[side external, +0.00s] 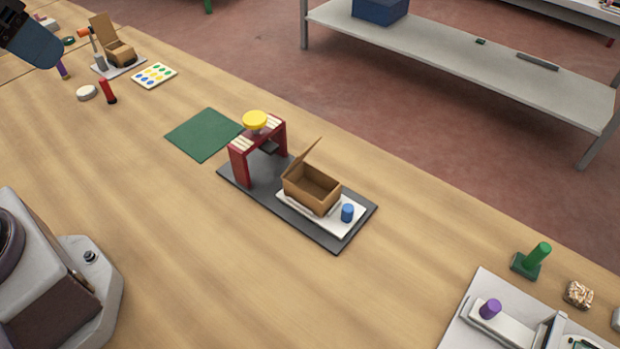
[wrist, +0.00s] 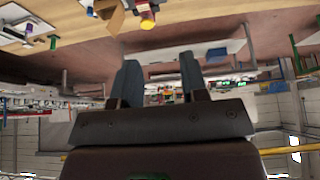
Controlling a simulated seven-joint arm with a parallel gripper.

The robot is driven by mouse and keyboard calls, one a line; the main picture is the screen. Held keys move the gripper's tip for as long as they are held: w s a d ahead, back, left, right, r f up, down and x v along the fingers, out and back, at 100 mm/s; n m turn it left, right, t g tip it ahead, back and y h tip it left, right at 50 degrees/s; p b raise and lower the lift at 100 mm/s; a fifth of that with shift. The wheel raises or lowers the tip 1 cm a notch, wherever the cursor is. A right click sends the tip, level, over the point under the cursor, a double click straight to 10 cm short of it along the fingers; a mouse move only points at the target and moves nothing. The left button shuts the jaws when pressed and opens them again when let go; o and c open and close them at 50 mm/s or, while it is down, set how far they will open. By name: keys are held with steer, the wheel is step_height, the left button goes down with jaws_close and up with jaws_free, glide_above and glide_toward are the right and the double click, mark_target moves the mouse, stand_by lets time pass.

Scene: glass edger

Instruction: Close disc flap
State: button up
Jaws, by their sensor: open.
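A small brown box (side external: 312,188) sits on a white plate (side external: 335,217) on a dark base, its hinged flap (side external: 303,158) standing up and tilted, so the box is open. A blue knob (side external: 347,213) stands beside it. A red arch (side external: 239,163) with a yellow disc-shaped top (side external: 255,120) stands on the same base. A second brown box (side external: 120,55) at the far left also has a raised flap (side external: 104,29). I cannot tell which flap the task's name means. My gripper (wrist: 160,75) is open and empty in the wrist view, apart from both boxes.
A green mat (side external: 203,135), a dotted white card (side external: 154,76), a red cylinder (side external: 107,90) and a white puck (side external: 86,93) lie on the wooden table. A light tray (side external: 470,325) with a purple knob (side external: 490,309) and a green-handled block (side external: 526,265) are at lower right. The front middle is clear.

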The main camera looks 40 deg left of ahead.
steer(key=shift+a+f, duration=0.1)
steer(key=shift+a, duration=0.05)
steer(key=c, duration=0.4)
steer(key=w+f, duration=0.1)
steer(key=w+f+g, duration=0.2)
steer(key=shift+a+f+n+y, duration=0.25)
steer(key=shift+a+n+y, duration=0.05)
steer(key=shift+a+y, duration=0.1)
jaws_close()
steer(key=m+h, duration=0.1)
steer(key=h, duration=0.4)
glide_above(301, 157)
steer(key=a, duration=0.5)
step_height(301, 157, down, 15)
steer(key=shift+w+d+f, duration=0.25)
steer(key=shift+d+f, duration=0.05)
steer(key=shift+d, duration=0.25)
steer(key=shift+w+d+f, duration=0.25)
steer(key=shift+d+f, duration=0.05)
steer(key=shift+d, duration=0.2)
steer(key=shift+d+f, duration=0.4)
steer(key=shift+d, duration=0.3)
